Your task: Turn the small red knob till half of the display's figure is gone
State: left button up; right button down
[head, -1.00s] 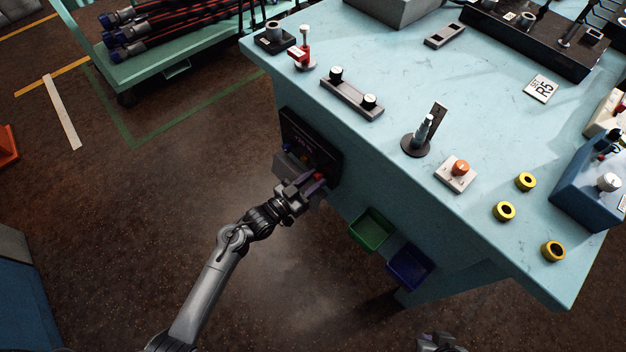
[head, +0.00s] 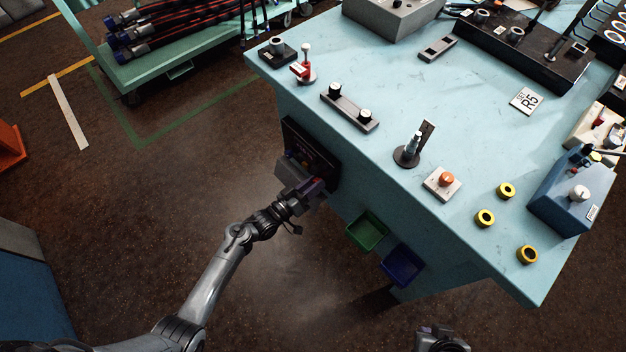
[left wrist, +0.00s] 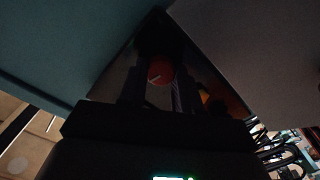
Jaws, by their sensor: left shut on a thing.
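The small red knob (left wrist: 160,70) sits between the two fingers of my left gripper (left wrist: 158,88) in the left wrist view, with a pale mark on its face. In the head view my left gripper (head: 314,186) is at the dark panel (head: 311,150) on the bench's side, shut on the knob, which is mostly hidden there. The panel's display figure cannot be read in the head view. A green lit strip (left wrist: 172,178) is cut off at the bottom edge of the left wrist view. My right gripper (head: 440,340) shows only partly at the bottom edge; its fingers are unclear.
The light blue bench (head: 390,85) carries fittings, yellow rings and a red button box (head: 442,183). A green bin (head: 367,231) and a blue bin (head: 402,265) hang on its side, right of the panel.

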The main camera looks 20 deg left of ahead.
pick_arm(q)
jog(key=shift+n+p, duration=1.35)
jog(key=shift+n, duration=1.15)
jog(key=shift+f, duration=0.1)
jog(key=o, duration=1.1)
jog(key=shift+c, duration=0.2)
jog(key=shift+s+a+p, duration=0.35)
jog(key=shift+s, duration=0.2)
jog(key=p+v, duration=0.2)
jog(key=v, duration=0.7)
jog(key=shift+s, duration=0.25)
